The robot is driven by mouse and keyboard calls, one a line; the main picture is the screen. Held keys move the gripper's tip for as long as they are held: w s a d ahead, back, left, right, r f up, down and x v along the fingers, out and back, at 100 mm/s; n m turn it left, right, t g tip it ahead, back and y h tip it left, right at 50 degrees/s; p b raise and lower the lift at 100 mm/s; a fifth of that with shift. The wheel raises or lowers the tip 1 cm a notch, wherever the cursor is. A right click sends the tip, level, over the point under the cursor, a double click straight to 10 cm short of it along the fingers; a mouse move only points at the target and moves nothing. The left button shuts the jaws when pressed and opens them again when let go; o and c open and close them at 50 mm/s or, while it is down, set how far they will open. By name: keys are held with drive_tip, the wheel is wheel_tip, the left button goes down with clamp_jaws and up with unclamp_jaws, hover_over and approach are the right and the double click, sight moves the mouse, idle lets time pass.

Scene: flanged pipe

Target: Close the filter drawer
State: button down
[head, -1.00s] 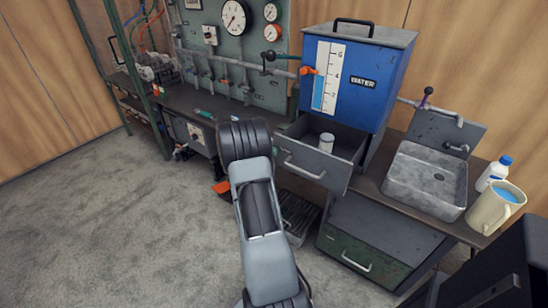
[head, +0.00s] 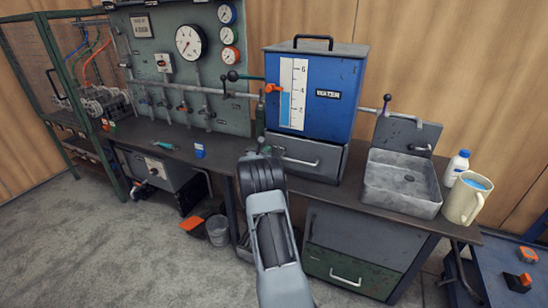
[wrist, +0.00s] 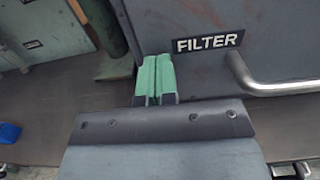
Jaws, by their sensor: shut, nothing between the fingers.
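The filter drawer (head: 318,156) is under the blue water tank (head: 345,112) in the head view. Its grey front looks flush, or nearly flush, with the housing, and its inside is hidden. In the wrist view, the drawer front (wrist: 190,20) carries a FILTER label (wrist: 208,43) and a metal bar handle (wrist: 275,84). My gripper (wrist: 157,66) is shut and empty, its green fingertips at the lower left part of the drawer front, left of the label. I cannot tell whether they touch it. In the head view my arm hides the fingers.
A sink (head: 402,183), a white bottle (head: 456,168) and a jug (head: 467,198) stand right of the drawer on the bench. A blue cup (head: 199,151) stands to its left. A gauge panel (head: 185,70) rises behind. A bucket (head: 217,230) is on the floor.

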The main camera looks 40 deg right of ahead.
drive_tip(key=shift+s+d+r, duration=0.1)
drive_tip(key=shift+d+r, duration=0.2)
drive_tip(key=shift+r, duration=0.05)
drive_tip(key=shift+a, duration=0.1)
drive_tip(key=v, duration=1.4)
drive_tip(key=shift+a+f+p, duration=0.2)
drive_tip(key=shift+f+p, duration=0.15)
drive_tip(key=shift+f, duration=0.05)
